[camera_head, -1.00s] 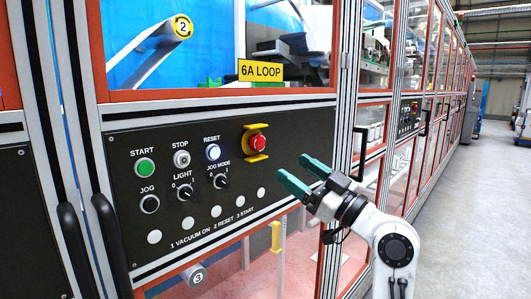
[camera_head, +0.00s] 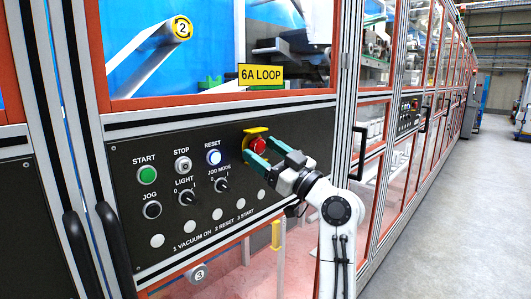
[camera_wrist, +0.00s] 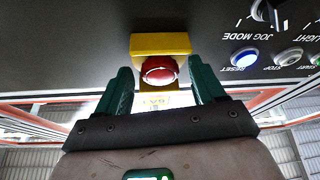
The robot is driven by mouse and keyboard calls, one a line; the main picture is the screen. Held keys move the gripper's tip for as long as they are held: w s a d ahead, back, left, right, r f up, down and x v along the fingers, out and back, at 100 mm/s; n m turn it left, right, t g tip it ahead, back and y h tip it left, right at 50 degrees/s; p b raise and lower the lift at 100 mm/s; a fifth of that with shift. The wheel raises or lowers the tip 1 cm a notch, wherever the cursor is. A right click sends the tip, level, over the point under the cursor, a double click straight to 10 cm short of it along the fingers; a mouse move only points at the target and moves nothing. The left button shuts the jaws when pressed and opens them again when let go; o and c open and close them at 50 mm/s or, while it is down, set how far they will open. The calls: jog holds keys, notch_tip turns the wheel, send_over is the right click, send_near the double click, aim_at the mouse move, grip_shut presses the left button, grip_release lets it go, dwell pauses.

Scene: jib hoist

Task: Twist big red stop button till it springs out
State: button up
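The big red stop button (camera_head: 258,145) sits on the dark control panel (camera_head: 130,220), inside a yellow guard (camera_head: 256,130). In the wrist view the red button (camera_wrist: 159,70) is in the middle, with the yellow guard (camera_wrist: 160,42) around it. My gripper (camera_head: 256,151) is at the button with its teal fingers pointing at the panel. In the wrist view my gripper (camera_wrist: 161,76) is open, one finger on each side of the button, with a gap on both sides. The fingers partly hide the button and guard in the head view.
A lit RESET button (camera_head: 214,157), a green START button (camera_head: 147,175), a STOP button (camera_head: 183,164) and switches lie left of the stop button. A dark handle (camera_head: 113,245) stands out at lower left. The aisle floor (camera_head: 460,220) at right is clear.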

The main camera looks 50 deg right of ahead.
jog(key=c, duration=1)
jog(key=shift+m+h, duration=0.4)
jog(key=shift+m, duration=0.2)
jog(key=m+h+p, duration=0.2)
jog(key=m, duration=0.3)
jog(key=shift+a+r+h+p, duration=0.25)
jog(key=shift+a+h+p, duration=0.05)
jog(key=shift+h+p, duration=0.1)
jog(key=shift+a+m+h+p, duration=0.1)
jog(key=shift+m+h+p, duration=1)
jog(key=shift+m, duration=0.9)
jog(key=shift+f+g, duration=0.15)
jog(key=shift+g, duration=0.25)
jog(key=o, duration=1.1)
jog(key=shift+c, duration=0.2)
jog(key=shift+s+f, duration=0.1)
